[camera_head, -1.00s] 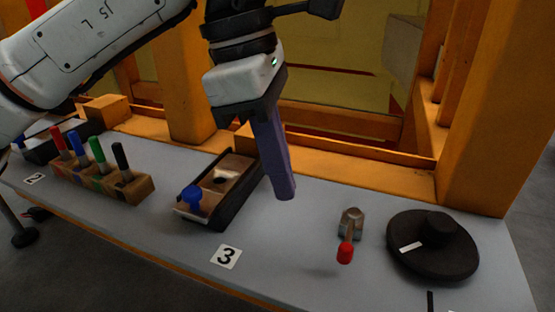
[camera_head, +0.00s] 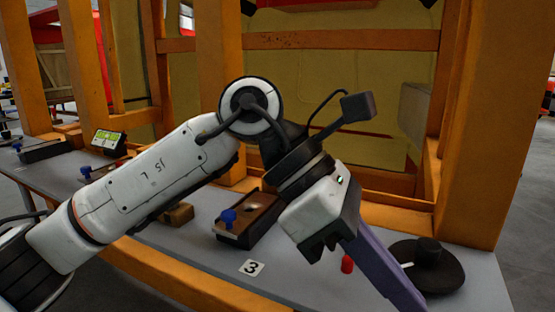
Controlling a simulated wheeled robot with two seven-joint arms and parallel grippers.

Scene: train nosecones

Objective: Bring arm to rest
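My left arm comes in from the left and bends at a raised elbow-like joint in the middle of the head view. My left gripper (camera_head: 388,277) hangs over the right part of the grey table (camera_head: 190,258), its long purple fingers pointing down and right. The fingers overlap from this angle, so the gap between them cannot be made out. No object shows in them. Their tips run to the bottom edge of the picture. My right gripper is not in view.
A dark tray with a blue knob (camera_head: 228,216) stands behind the number 3 label (camera_head: 251,267). A red-handled tool (camera_head: 347,264) is mostly hidden by my gripper. A black round hat-shaped piece (camera_head: 436,272) lies close to the gripper. Orange beams (camera_head: 475,130) rise behind the table.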

